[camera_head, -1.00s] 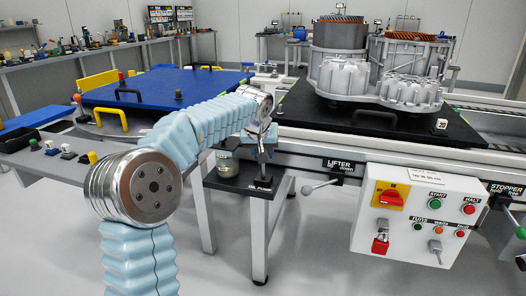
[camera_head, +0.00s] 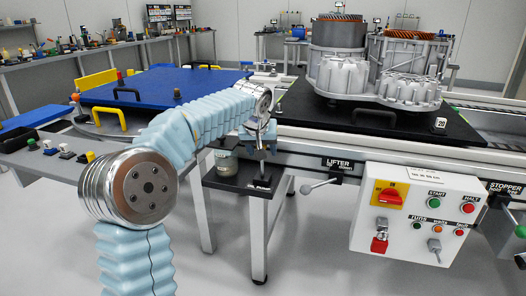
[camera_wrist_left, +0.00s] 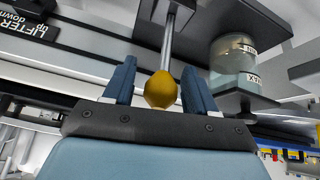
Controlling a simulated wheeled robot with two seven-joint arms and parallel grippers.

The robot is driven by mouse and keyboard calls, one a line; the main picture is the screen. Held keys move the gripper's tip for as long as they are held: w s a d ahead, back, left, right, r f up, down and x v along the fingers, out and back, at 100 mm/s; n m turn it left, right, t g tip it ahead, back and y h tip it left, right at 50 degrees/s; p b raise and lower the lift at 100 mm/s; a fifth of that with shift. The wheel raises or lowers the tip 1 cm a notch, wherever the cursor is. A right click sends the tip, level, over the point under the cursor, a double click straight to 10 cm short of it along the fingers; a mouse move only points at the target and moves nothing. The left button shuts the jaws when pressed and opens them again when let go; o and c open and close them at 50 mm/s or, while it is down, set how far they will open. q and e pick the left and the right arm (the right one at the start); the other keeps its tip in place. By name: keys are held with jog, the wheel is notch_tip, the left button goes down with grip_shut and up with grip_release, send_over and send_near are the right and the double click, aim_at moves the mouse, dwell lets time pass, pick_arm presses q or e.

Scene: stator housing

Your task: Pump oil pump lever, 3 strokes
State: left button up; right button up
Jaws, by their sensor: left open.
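My left gripper (camera_head: 267,140) hangs over the oil pump's black stand (camera_head: 232,180) in the head view. In the left wrist view, its two blue fingers (camera_wrist_left: 158,85) are apart, with the lever's yellow knob (camera_wrist_left: 163,91) between them. Gaps show beside the knob, so the fingers are not clamped on it. The lever's metal rod (camera_wrist_left: 170,45) runs from the knob toward a dark block. The pump's glass oil jar (camera_wrist_left: 234,65) stands beside the lever; it also shows in the head view (camera_head: 224,163). In the head view the gripper mostly hides the lever. My right gripper is not in view.
A white control box (camera_head: 415,215) and the lifter handle (camera_head: 320,186) are to the right. The stator housing (camera_head: 375,75) stands on a black plate behind. A blue board (camera_head: 150,88) with handles lies at the left. The floor in front is clear.

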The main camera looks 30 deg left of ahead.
pick_arm(q)
jog(key=v, duration=1.2)
jog(key=shift+p, duration=0.3)
jog(key=shift+r, duration=0.15)
